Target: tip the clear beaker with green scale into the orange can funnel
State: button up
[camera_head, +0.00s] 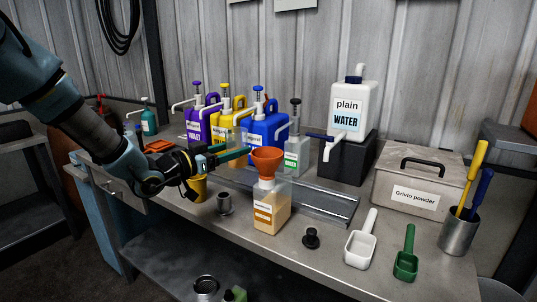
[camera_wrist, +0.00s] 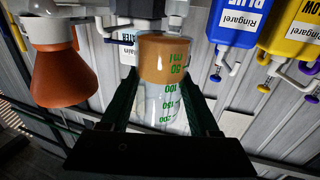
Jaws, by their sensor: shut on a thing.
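The clear beaker with green scale (camera_wrist: 165,98) is between the fingers of my gripper (camera_wrist: 160,86), which is shut on it. The wrist view is upside down. The beaker looks about upright, with amber liquid at its base, near the 50 ml mark. In the head view my gripper (camera_head: 238,155) is left of the orange funnel (camera_head: 267,158), at about its height; the beaker is hard to make out there. The funnel sits on a translucent can with an orange label (camera_head: 264,215). The funnel also shows left of the beaker in the wrist view (camera_wrist: 58,78), apart from it.
Purple (camera_head: 200,128), yellow (camera_head: 228,122) and blue (camera_head: 268,126) pump jugs stand behind. A pump bottle with a green label (camera_head: 292,160) is behind the funnel. Scoops (camera_head: 361,240) lie at right.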

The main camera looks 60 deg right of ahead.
jog(key=shift+s+m+b, duration=0.1)
jog(key=shift+m+b, duration=0.2)
jog(key=shift+s+a+r+m+b, duration=0.1)
jog(key=shift+s+a+m+b, duration=0.05)
jog(key=shift+m+b, duration=0.25)
jog(key=s+r+m+b, duration=0.2)
jog(key=s+r+m, duration=0.1)
jog(key=r+m, duration=0.4)
jog(key=shift+s+a+m, duration=0.3)
jog(key=shift+a+m, duration=0.15)
jog(key=shift+m, duration=0.45)
jog(key=shift+r+m, duration=0.15)
jog(key=shift+m, duration=0.15)
jog(key=shift+f+m+b, duration=0.4)
jog(key=shift+m+b, duration=0.4)
jog(key=shift+b, duration=0.05)
jog(key=shift+f+m+b, duration=0.35)
jog(key=shift+m+b, duration=0.55)
jog(key=shift+b, duration=1.1)
jog(key=shift+s+a+r+m+b, duration=0.1)
jog(key=shift+s+r+m+b, duration=0.25)
jog(key=shift+b, duration=0.5)
jog(key=shift+s+a+r+m+b, duration=0.1)
jog(key=shift+s+m+b, duration=0.15)
jog(key=shift+m+b, duration=0.45)
